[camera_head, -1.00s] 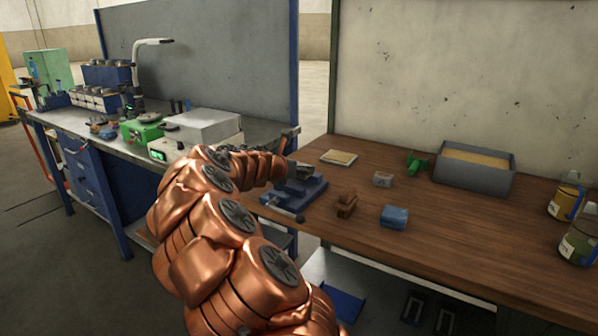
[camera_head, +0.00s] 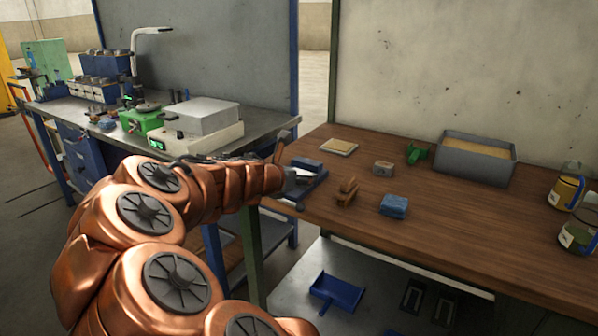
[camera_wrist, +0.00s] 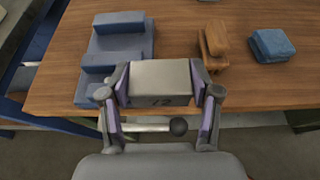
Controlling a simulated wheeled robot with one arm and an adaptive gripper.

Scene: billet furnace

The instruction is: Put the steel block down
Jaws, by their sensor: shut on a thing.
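My gripper (camera_wrist: 160,95) is shut on the steel block (camera_wrist: 160,80), with one finger on each side of it. The block is a plain grey box with a dark marking on its near face. It is held above the front edge of the wooden bench, overlapping the right side of the blue vise (camera_wrist: 120,45) in the wrist view. I cannot tell whether it touches anything below. The vise handle (camera_wrist: 150,127) with its dark ball end shows under the gripper. In the head view my gripper (camera_head: 292,178) is small beside the vise (camera_head: 316,180), and the block is hard to make out.
Right of the vise on the wooden bench (camera_head: 450,225) lie a wooden brush (camera_head: 346,192) and a blue cloth (camera_head: 394,206). Behind are a small grey block (camera_head: 383,168), a green object (camera_head: 415,153) and a grey sand box (camera_head: 470,172). Bare wood lies between them.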

